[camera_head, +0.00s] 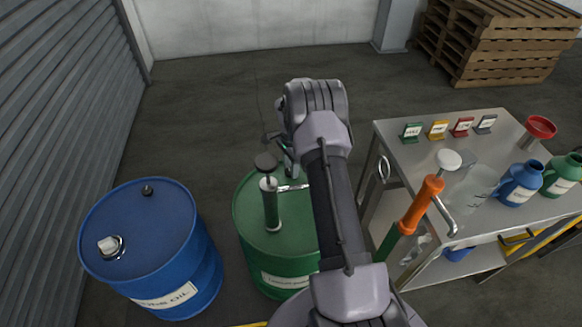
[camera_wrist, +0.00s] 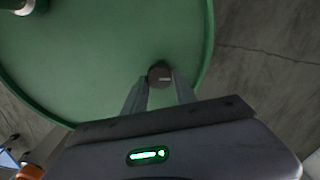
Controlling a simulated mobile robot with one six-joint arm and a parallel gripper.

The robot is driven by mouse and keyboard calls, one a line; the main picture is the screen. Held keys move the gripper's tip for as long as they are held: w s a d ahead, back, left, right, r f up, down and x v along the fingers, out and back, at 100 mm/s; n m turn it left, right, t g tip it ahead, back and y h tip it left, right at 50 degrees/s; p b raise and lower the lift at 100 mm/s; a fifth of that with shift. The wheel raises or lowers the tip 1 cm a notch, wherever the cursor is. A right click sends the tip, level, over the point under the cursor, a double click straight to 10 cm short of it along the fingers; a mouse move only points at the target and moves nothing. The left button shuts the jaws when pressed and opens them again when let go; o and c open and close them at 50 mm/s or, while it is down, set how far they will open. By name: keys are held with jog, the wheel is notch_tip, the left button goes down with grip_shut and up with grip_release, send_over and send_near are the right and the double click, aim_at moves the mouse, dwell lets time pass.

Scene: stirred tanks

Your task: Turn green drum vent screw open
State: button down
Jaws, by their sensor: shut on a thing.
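The green drum (camera_head: 262,222) stands upright in the middle of the head view, partly hidden by my arm. Its green lid (camera_wrist: 80,70) fills the upper left of the wrist view. The vent screw (camera_wrist: 160,75) is a small dark round cap near the lid's rim. My gripper (camera_wrist: 160,84) is shut on the vent screw, with a finger on either side of it. In the head view my arm hides the vent screw and most of the gripper. A hand pump (camera_head: 271,203) with a dark knob and a metal spout stands upright on the green drum.
A blue drum (camera_head: 150,240) stands to the left. On the right is a metal table (camera_head: 400,158) with colored label cards, a red funnel (camera_head: 540,127), a blue jug (camera_head: 520,183) and a green jug (camera_head: 562,175). An orange pump (camera_head: 421,204) stands close right of my arm. Pallets (camera_head: 490,45) are stacked behind.

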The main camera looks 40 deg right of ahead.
jog(key=n, duration=0.4)
jog(key=shift+p, duration=0.3)
jog(key=n, duration=0.4)
jog(key=shift+w+p, duration=0.1)
jog(key=shift+p, duration=0.2)
jog(key=n, duration=0.4)
jog(key=shift+a+n+p, duration=0.1)
jog(key=shift+n+p, duration=0.2)
jog(key=shift+w+a+n, duration=0.1)
jog(key=shift+n, duration=1.8)
jog(key=shift+p, duration=0.3)
jog(key=c, duration=1)
grip_release()
notch_tip(320, 180, up, 17)
jog(key=p, duration=0.5)
jog(key=shift+r, duration=0.2)
